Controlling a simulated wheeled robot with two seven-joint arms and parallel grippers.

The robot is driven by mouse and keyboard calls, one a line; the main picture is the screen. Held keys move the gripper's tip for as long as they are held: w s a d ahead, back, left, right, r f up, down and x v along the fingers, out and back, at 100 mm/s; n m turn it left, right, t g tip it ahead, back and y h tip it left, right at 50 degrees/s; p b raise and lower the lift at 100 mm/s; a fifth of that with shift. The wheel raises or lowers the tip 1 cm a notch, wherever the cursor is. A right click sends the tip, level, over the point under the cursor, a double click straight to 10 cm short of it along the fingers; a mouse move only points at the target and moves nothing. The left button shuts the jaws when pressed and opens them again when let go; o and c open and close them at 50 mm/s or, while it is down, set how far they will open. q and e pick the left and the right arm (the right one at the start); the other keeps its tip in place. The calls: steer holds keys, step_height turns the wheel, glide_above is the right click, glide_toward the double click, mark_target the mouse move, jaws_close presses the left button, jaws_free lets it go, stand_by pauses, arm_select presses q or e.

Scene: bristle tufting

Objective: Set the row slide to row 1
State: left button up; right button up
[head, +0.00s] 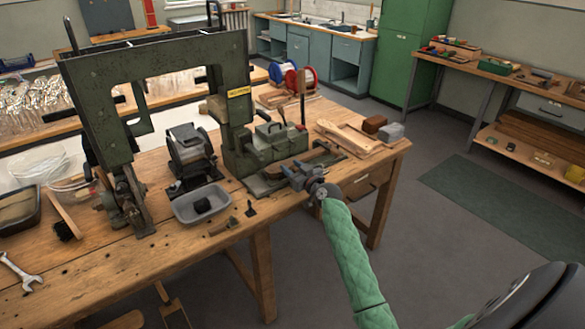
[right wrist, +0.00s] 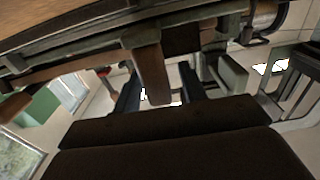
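The green tufting machine (head: 235,105) stands on the wooden bench. Its low slide assembly (head: 318,158), with a dark rail and brown parts, lies at the machine's right foot. My right gripper (head: 291,170) is at the front edge of this assembly. In the right wrist view its two dark fingers (right wrist: 160,88) are apart, and a brown upright tab (right wrist: 151,68) stands between them. A gap shows between the tab and the right-hand finger; contact on the other side is unclear. Row marks are too small to read. My left gripper is not in view.
A wooden paddle-like piece (head: 348,135) and small blocks (head: 390,132) lie at the bench's right end. A wrench (head: 20,272) lies at front left. Floor right of the bench is clear.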

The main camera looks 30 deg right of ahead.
jaws_close()
steer(key=a+p, duration=0.1)
steer(key=a, duration=0.3)
steer(key=shift+s+a, duration=0.15)
steer(key=shift+s, duration=0.05)
steer(key=shift+a, duration=0.25)
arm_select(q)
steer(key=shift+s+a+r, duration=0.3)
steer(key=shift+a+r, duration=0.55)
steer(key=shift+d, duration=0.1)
arm_select(e)
steer(key=shift+o, duration=0.2)
jaws_free()
